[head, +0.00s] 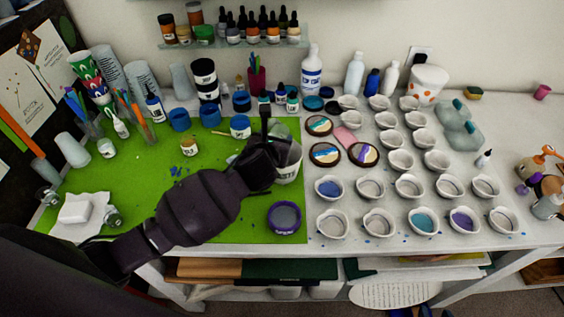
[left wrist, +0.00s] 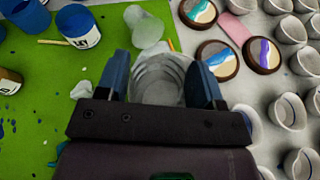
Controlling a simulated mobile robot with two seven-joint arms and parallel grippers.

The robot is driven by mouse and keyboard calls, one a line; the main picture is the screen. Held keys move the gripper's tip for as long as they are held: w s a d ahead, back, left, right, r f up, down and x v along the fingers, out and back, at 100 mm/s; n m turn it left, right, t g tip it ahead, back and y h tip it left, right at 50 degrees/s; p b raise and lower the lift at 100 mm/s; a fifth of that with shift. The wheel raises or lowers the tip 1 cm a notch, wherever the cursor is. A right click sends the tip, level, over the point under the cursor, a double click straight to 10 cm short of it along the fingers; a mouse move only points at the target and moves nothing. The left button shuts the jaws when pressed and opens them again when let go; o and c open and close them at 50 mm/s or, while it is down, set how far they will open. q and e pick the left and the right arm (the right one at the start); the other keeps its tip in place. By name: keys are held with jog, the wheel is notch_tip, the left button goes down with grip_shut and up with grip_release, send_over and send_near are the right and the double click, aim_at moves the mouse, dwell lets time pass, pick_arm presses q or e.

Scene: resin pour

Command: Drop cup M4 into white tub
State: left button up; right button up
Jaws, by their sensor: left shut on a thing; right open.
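My left gripper (head: 275,150) reaches over the right edge of the green mat. It is shut on a clear, greyish cup (head: 289,165). In the left wrist view the cup (left wrist: 160,78) sits between the two fingers (left wrist: 161,85). No M4 mark can be read on it. A white tub (head: 428,84) with orange-brown patches stands at the back right of the table, well apart from the gripper. My right gripper is in neither view.
Several small white bowls (head: 408,186) fill the table's right half. Round painted coasters (head: 363,154) and a pink block (head: 346,137) lie between. Blue pots (head: 180,119) and a white bottle (head: 311,72) stand behind my left arm. The mat's (head: 150,165) middle is mostly clear.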

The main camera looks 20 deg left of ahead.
pick_arm(q)
jog(key=o, duration=1)
jog(key=shift+s, duration=0.1)
jog(key=v, duration=1)
jog(key=shift+s+r, duration=0.2)
jog(key=shift+s, duration=0.05)
